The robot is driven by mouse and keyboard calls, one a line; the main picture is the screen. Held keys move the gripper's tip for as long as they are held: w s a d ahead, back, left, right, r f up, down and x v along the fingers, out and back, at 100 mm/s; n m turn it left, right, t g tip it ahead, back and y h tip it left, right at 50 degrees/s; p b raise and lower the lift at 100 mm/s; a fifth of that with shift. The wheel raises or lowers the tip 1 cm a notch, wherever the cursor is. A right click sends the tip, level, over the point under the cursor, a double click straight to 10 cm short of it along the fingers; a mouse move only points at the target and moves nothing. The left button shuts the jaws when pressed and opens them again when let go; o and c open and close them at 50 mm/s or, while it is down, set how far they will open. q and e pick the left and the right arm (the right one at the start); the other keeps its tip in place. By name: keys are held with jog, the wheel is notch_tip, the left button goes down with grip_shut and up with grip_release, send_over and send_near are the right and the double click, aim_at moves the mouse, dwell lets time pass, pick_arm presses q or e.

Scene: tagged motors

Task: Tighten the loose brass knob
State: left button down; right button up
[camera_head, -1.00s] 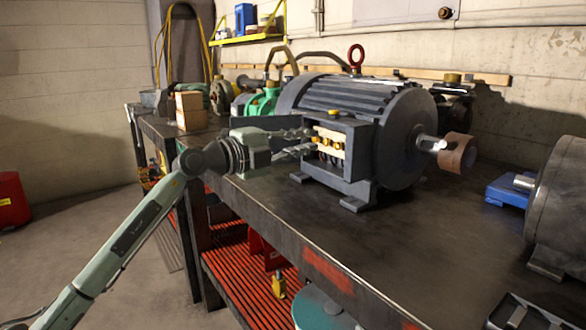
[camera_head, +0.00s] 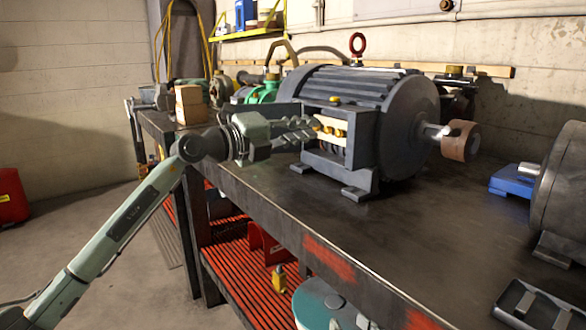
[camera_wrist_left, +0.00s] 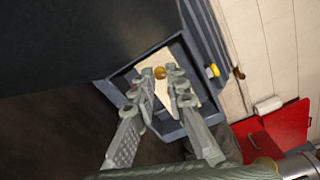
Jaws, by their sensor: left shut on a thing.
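A dark grey electric motor (camera_head: 400,110) stands on the workbench with an open terminal box (camera_head: 362,130) on its side. Inside the box is a cream board (camera_head: 339,141) with several brass knobs (camera_head: 333,129) in a row. My left gripper (camera_head: 314,127) reaches in from the left, with its fingertips at the box opening. In the left wrist view its fingers (camera_wrist_left: 160,77) lie on either side of one brass knob (camera_wrist_left: 160,72) and are shut on it. I cannot tell whether this knob sits loose. The fingers partly hide the board. My right gripper is not in view.
A yellow cap (camera_head: 335,99) sits on top of the terminal box. The motor's shaft bears a brown pulley (camera_head: 460,141). A second motor (camera_head: 562,190), a blue device (camera_head: 513,181) and a black tray (camera_head: 535,308) are at the right. The front middle of the bench is clear.

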pick_arm(q)
jog(key=m+b, duration=0.2)
jog(key=f+m+b, duration=0.1)
jog(key=m, duration=0.1)
jog(key=shift+a, duration=0.25)
jog(key=shift+s+d+r+m+b, duration=0.1)
jog(key=shift+r+m+b, duration=0.15)
jog(key=shift+m+b, duration=0.4)
jog(key=shift+d+r+m+b, duration=0.15)
jog(key=shift+m+b, duration=0.25)
jog(key=shift+m, duration=0.45)
pick_arm(e)
jog(key=shift+s+f+t, duration=0.15)
jog(key=shift+f+t, duration=0.25)
jog(key=shift+f, duration=0.85)
pick_arm(q)
jog(key=c, duration=2.2)
grip_release()
jog(key=shift+a+r, duration=0.1)
jog(key=o, duration=0.5)
jog(key=shift+c, duration=0.2)
